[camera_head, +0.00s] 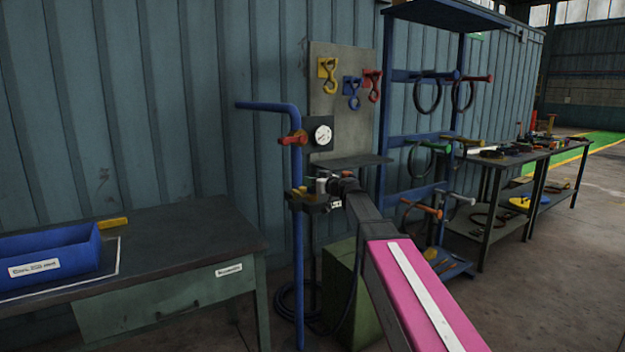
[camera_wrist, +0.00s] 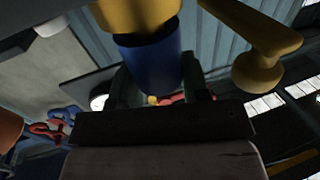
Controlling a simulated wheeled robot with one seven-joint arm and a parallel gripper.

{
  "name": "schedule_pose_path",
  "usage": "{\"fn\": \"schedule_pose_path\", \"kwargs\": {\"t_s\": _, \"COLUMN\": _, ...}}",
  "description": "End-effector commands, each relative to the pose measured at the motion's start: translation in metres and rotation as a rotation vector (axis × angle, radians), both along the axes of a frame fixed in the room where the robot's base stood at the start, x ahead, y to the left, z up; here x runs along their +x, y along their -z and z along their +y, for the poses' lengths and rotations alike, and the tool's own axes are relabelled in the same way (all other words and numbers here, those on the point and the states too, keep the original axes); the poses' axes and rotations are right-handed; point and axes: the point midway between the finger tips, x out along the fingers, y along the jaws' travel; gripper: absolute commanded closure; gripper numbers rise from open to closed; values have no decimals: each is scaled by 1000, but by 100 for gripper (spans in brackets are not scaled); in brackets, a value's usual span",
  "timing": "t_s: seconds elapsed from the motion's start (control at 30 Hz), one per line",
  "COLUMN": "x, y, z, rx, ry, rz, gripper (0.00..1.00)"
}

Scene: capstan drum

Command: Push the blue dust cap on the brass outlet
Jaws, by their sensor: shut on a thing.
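My gripper (camera_wrist: 157,84) is shut on the blue dust cap (camera_wrist: 152,62) in the wrist view, with one dark finger on each side of it. The brass outlet (camera_wrist: 138,14) is right above the cap at the top edge and lines up with it. Cap and outlet meet in the picture; I cannot tell how far the cap is over the outlet. In the head view my gripper (camera_head: 325,187) is at the fittings by the blue pipe, and the cap is too small or hidden to make out.
A brass lever (camera_wrist: 255,55) juts out close to the right of the cap. In the head view, the blue pipe (camera_head: 298,240), a gauge (camera_head: 322,135) and a shelf (camera_head: 350,161) stand around my gripper. A workbench (camera_head: 180,255) with a blue bin (camera_head: 50,250) is at left.

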Motion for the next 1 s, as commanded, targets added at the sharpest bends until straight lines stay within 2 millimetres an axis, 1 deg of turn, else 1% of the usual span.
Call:
{"fn": "schedule_pose_path", "kwargs": {"t_s": 0.67, "x": 0, "y": 4, "z": 0, "rx": 0, "ry": 0, "rz": 0, "gripper": 84}}
{"fn": "schedule_pose_path", "kwargs": {"t_s": 1.0, "x": 0, "y": 10, "z": 0, "rx": 1, "ry": 0, "rz": 0, "gripper": 84}}
